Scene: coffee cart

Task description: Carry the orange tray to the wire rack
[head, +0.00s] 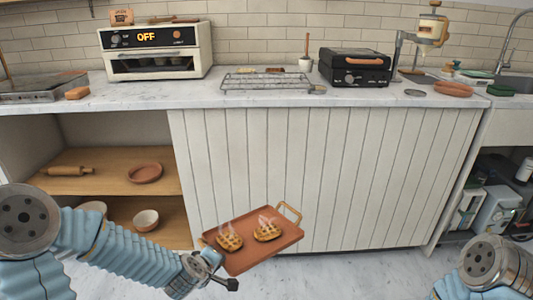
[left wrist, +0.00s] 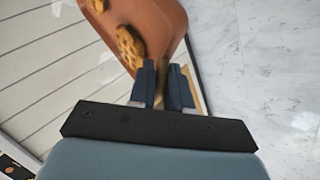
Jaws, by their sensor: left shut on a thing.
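The orange tray (head: 253,256) is held in the air in front of the white cabinet, with two waffles (head: 267,232) on it. A yellow handle (head: 289,213) shows at its far right end. My left gripper (head: 212,258) is at the tray's near left end. In the left wrist view my left gripper (left wrist: 162,88) is shut on the tray's near handle, and the tray (left wrist: 160,28) extends beyond the fingers.
A white oven (head: 155,50) stands left of the rack on the counter, and a black waffle maker (head: 354,68) stands right of it. The counter's front edge (head: 270,103) lies between tray and rack.

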